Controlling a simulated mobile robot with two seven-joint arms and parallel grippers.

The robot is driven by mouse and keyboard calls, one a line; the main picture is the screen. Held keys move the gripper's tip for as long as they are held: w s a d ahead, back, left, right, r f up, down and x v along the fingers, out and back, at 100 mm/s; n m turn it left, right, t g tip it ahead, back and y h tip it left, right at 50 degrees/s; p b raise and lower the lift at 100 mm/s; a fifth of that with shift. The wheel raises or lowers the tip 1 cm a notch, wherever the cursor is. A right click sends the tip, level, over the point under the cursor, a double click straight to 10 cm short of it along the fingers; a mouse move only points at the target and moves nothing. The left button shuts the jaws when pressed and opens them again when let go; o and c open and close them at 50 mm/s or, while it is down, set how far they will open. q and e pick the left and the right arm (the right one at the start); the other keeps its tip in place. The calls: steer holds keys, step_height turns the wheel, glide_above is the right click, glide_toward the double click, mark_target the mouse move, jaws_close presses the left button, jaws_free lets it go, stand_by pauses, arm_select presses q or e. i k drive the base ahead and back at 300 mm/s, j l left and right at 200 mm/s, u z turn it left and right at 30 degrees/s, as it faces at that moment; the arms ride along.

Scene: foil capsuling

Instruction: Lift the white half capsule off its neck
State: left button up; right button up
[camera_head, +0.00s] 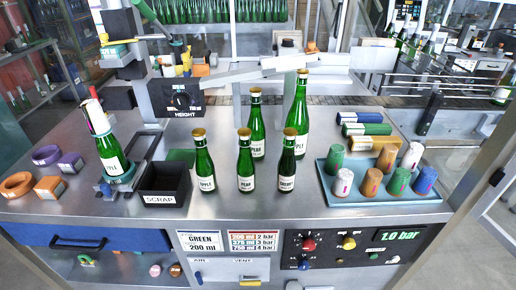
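A green bottle (112,152) stands in a blue-based holder (117,178) at the left of the steel bench. A white half capsule (97,117) sits on its neck, with a pinkish strip beside it and a small red part above. I cannot tell how far it reaches around the neck. Neither of my grippers can be made out in the head view.
A black scrap bin (163,187) stands right of the holder. Several gold-topped bottles (246,165) stand mid-bench. A blue tray (340,202) holds coloured and white capsules at right. Orange and purple rings (47,155) lie at far left. A height unit (178,98) stands behind.

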mark_target(98, 125)
steer(key=i+j, duration=0.1)
steer(key=j, duration=0.35)
steer(key=i+j, duration=0.1)
steer(key=j, duration=0.35)
steer(key=i+j, duration=0.1)
steer(key=j, duration=0.35)
steer(key=i+j, duration=0.1)
steer(key=j, duration=0.35)
steer(key=i+j, duration=0.1)
steer(key=j, duration=0.35)
steer(key=k, duration=0.4)
steer(key=i, duration=0.35)
